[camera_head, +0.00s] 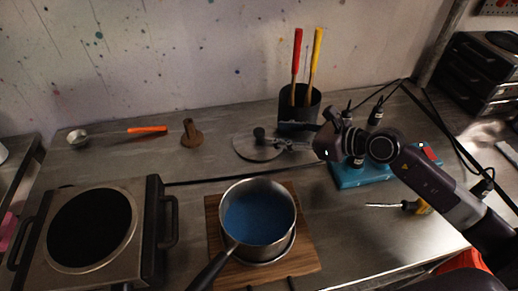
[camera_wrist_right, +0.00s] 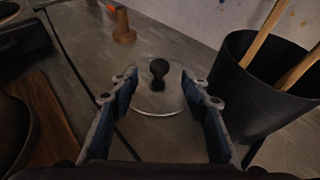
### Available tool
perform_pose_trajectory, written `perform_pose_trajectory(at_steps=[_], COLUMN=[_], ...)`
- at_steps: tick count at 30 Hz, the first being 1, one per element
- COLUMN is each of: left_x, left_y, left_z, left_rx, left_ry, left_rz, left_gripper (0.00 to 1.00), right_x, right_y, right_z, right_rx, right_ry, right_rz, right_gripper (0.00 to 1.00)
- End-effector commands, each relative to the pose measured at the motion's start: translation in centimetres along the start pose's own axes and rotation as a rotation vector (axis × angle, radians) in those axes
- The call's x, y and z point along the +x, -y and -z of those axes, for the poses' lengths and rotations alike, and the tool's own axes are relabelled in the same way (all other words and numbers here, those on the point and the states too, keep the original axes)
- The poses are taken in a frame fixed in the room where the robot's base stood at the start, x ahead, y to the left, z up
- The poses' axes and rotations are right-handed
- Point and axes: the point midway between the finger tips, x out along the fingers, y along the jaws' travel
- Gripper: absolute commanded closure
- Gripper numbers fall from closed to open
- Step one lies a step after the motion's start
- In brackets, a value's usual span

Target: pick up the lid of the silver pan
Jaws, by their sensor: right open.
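The lid (camera_head: 247,151) is a flat round disc with a black knob (camera_head: 259,133), lying on the metal counter at the back. My right gripper (camera_head: 280,144) reaches in from the right, low over the lid's right side. In the right wrist view the gripper (camera_wrist_right: 158,80) is open and empty. The lid (camera_wrist_right: 157,106) and its knob (camera_wrist_right: 158,68) appear between and beyond the two fingers. The silver pan (camera_head: 258,247) holds blue liquid and stands on a wooden board (camera_head: 307,260), its dark handle toward the lower left. My left gripper is not in view.
A black holder (camera_head: 298,112) with red- and yellow-handled tools stands just behind the gripper; it is close on the right in the wrist view (camera_wrist_right: 258,95). A hotplate (camera_head: 92,231) fills the front left.

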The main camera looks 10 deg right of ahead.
Motion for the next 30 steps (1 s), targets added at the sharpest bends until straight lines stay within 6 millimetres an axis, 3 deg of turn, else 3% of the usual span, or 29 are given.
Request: perform_pose_trajectory(at_steps=[21, 29, 30], left_x=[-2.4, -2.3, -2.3], left_y=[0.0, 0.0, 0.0], left_z=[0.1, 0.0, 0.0], left_rx=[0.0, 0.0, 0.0], left_ry=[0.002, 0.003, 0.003], left_rz=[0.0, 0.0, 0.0], left_gripper=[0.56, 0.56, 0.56], right_x=[7.5, 7.8, 7.8], right_y=[0.0, 0.0, 0.0], right_z=[-0.4, -0.2, -0.2], right_rx=[0.0, -0.001, -0.001], right_ry=[0.001, -0.001, -0.001], right_rz=[-0.001, 0.0, 0.0], right_gripper=[0.57, 0.57, 0.62])
